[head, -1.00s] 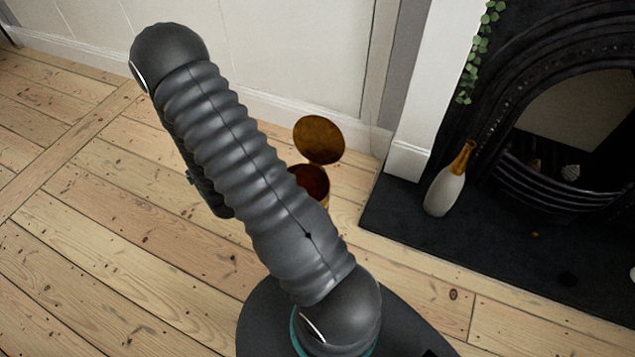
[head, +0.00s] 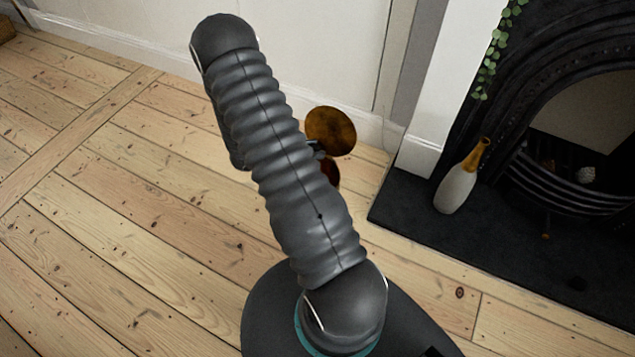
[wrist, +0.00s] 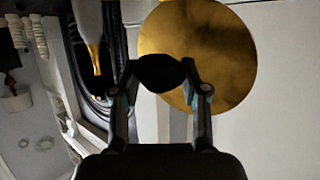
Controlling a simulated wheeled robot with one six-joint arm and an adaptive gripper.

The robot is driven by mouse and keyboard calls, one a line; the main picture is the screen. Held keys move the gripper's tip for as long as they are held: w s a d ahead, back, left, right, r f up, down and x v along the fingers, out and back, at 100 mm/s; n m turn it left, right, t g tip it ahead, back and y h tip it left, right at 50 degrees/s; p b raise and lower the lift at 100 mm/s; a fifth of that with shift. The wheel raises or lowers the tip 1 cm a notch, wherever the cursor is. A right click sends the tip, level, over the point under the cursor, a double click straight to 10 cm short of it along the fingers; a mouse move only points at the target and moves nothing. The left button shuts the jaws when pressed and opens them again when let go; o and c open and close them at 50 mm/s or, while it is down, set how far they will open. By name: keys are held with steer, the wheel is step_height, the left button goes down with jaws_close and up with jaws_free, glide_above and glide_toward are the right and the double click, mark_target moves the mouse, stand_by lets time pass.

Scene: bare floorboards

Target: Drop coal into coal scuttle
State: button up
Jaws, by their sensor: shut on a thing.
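My gripper (wrist: 160,76) is shut on a dark lump of coal (wrist: 160,70) in the wrist view, one finger on each side. In the head view a bit of the gripper (head: 316,150) shows past my arm, in front of the scuttle; the coal is hidden there. The brass coal scuttle (head: 331,172) stands on the floor with its round lid (head: 331,130) tilted up, open. My arm hides most of its body. In the wrist view the lid (wrist: 225,50) is a large golden disc behind the coal.
A white bottle with a gold neck (head: 457,188) stands on the dark hearth (head: 400,205) to the right, by the black fireplace (head: 520,160). It also shows in the wrist view (wrist: 90,25). A pale wall (head: 330,50) rises behind the scuttle. Floorboards at left are clear.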

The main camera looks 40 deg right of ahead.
steer(key=shift+s+a+f+m+g+y, duration=0.1)
steer(key=shift+s+f+m+g+y, duration=0.1)
steer(key=shift+s+m+g, duration=0.3)
steer(key=shift+s+f+m+g+y, duration=0.1)
steer(key=shift+s+f+m+g, duration=0.1)
steer(key=shift+s+m+g, duration=0.25)
step_height(320, 180, down, 6)
steer(key=b, duration=0.5)
steer(key=shift+s+g, duration=0.35)
steer(key=shift+a, duration=0.1)
steer(key=o, duration=1.2)
steer(key=shift+o, duration=0.2)
steer(key=v, duration=1.2)
